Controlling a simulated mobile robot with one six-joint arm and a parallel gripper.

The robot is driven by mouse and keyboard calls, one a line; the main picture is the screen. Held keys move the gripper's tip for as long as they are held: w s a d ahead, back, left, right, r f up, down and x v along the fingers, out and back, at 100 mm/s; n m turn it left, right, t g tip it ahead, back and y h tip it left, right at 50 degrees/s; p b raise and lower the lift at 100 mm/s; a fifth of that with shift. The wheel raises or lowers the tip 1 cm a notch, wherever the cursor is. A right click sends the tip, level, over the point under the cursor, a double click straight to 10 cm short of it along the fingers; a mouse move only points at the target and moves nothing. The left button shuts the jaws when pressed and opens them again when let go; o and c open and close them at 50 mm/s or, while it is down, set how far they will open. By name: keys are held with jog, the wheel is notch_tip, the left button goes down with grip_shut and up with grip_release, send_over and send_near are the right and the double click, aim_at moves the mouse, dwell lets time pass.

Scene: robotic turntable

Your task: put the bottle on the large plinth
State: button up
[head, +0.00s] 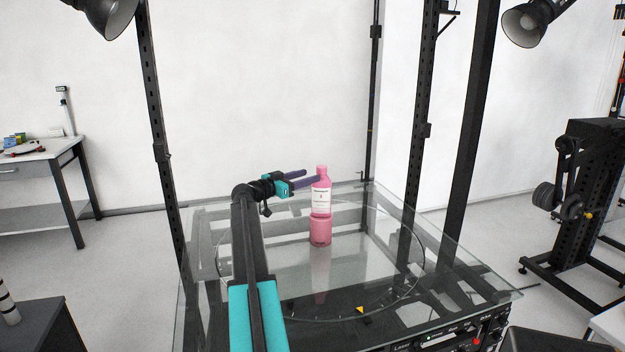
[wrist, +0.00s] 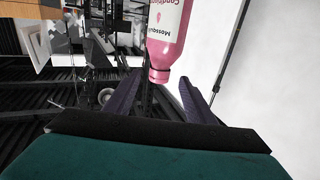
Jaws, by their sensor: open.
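A pink bottle (head: 321,222) with a white label stands upright on the clear glass turntable (head: 270,285). My gripper (head: 307,177) is open and empty, level with the upper part of the bottle and just left of it. Its purple fingers point toward the bottle. In the wrist view the bottle (wrist: 165,40) shows with its cap end toward me, just beyond and between the open fingertips (wrist: 160,77). I cannot tell whether a finger touches it. I cannot clearly make out a large plinth in either view.
Black upright posts (head: 470,125) stand around the glass. A control panel (head: 450,338) is at the front right. A workbench (head: 45,155) is at the left, a dark cabinet (head: 45,325) at the lower left, and a black stand (head: 580,190) at the right. The glass around the bottle is clear.

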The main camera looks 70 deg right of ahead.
jog(key=shift+w+a, duration=0.15)
jog(key=shift+a, duration=0.15)
dwell(0.6)
